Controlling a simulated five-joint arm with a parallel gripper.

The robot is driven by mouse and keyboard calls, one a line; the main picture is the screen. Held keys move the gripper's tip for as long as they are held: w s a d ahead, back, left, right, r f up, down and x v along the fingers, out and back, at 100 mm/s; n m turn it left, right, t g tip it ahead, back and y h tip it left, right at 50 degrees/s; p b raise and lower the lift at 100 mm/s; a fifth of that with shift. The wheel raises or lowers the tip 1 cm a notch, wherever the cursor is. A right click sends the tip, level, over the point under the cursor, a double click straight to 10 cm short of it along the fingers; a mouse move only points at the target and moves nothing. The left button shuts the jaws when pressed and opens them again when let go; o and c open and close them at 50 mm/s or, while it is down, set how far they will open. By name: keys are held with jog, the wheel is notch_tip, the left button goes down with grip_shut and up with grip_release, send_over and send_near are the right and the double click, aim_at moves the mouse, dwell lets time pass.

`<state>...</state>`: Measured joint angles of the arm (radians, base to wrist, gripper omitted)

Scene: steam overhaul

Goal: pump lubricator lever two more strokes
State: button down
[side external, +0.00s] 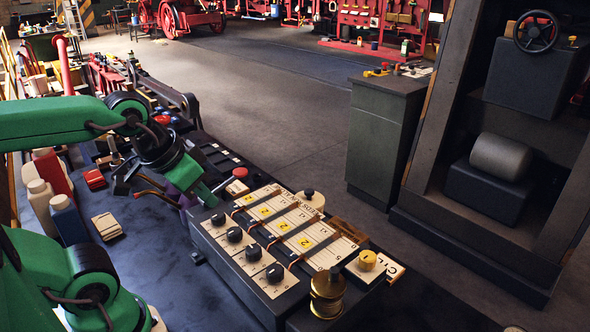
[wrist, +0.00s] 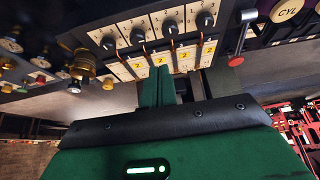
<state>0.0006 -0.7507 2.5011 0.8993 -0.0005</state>
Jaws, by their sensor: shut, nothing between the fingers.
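The lubricator (side external: 235,283) is a dark box with several black knobs and cards with yellow "2" squares on top. A lever with a red knob (side external: 240,173) and metal rod sticks out at its far left end. In the wrist view this lever appears to be the red-tipped rod (wrist: 243,36) at the upper right. My gripper (side external: 212,198) is beside that end, its green fingers close to the lever; I cannot tell whether they touch. In the wrist view my gripper (wrist: 160,72) is shut and empty, clear of the rod, with the knobs and cards beyond.
A brass cylinder (side external: 328,296) stands at the box's near right end. A dark cabinet (side external: 375,150) stands behind. The bench front (side external: 150,265) has bare room.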

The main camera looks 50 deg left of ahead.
notch_tip(320, 180, up, 6)
jog(key=g, duration=0.6)
send_over(241, 170)
jog(key=shift+f, duration=0.15)
jog(key=shift+f, duration=0.1)
dwell(0.4)
notch_tip(241, 170, down, 14)
jog(key=shift+r, duration=0.1)
dwell(0.7)
dwell(0.3)
